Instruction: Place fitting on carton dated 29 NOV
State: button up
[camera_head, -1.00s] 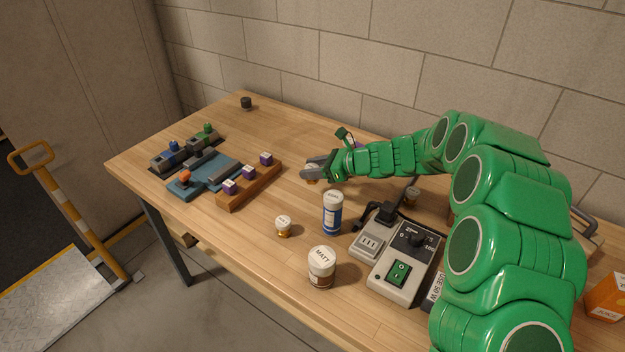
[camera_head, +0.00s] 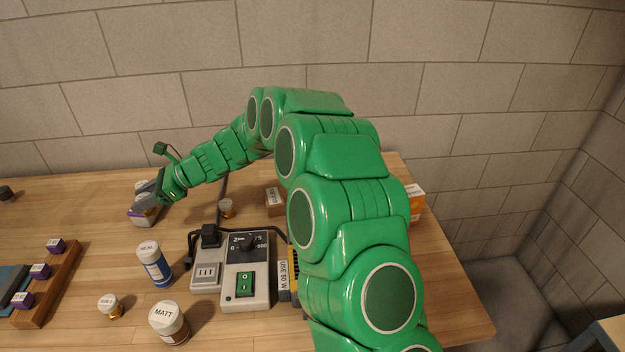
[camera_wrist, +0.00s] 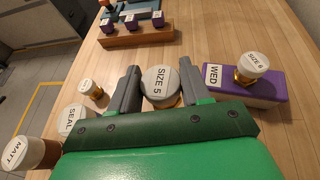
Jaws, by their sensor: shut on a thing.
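My gripper (camera_wrist: 158,88) is shut on a fitting with a round white cap reading SIZE 5 (camera_wrist: 160,82). In the head view my gripper (camera_head: 147,192) is over the back left of the table, where the held fitting is hard to make out. A purple carton labelled WED (camera_wrist: 238,93) lies just right of my gripper in the wrist view, with a SIZE 6 fitting (camera_wrist: 252,66) on it. A brown carton (camera_head: 274,203) stands behind the control box and an orange carton (camera_head: 416,205) at the right; their labels are too small to read. No 29 NOV date is legible.
A SEAL bottle (camera_head: 154,265), a MATT jar (camera_head: 170,322) and a small fitting (camera_head: 110,306) stand in front. A grey control box (camera_head: 245,268) with cables fills the middle. A wooden rack (camera_head: 50,290) holds purple blocks.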

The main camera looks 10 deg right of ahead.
jog(key=w+d+r+m+t, duration=0.2)
jog(key=d+r, duration=0.1)
jog(key=d, duration=1)
jog(key=w+d+r+m+t, duration=0.1)
jog(key=d+r+m+t, duration=0.15)
jog(key=d, duration=0.95)
jog(key=w+d+r+m+t, duration=0.2)
jog(key=d+t, duration=0.1)
jog(key=d, duration=1)
jog(key=s+d+r+m+t+h, duration=0.3)
jog(key=s+d, duration=0.6)
jog(key=d, duration=0.5)
jog(key=s+d+r+m+t+h, duration=0.25)
jog(key=s+d, duration=0.55)
jog(key=d, duration=0.5)
send_over(413, 191)
jog(key=s, duration=0.1)
jog(key=f, duration=0.8)
jog(key=shift+a+f, duration=0.25)
jog(key=shift+w+d+f, duration=0.2)
jog(key=shift+w+f, duration=0.35)
jog(key=shift+f, duration=1.75)
jog(key=shift+f, duration=0.15)
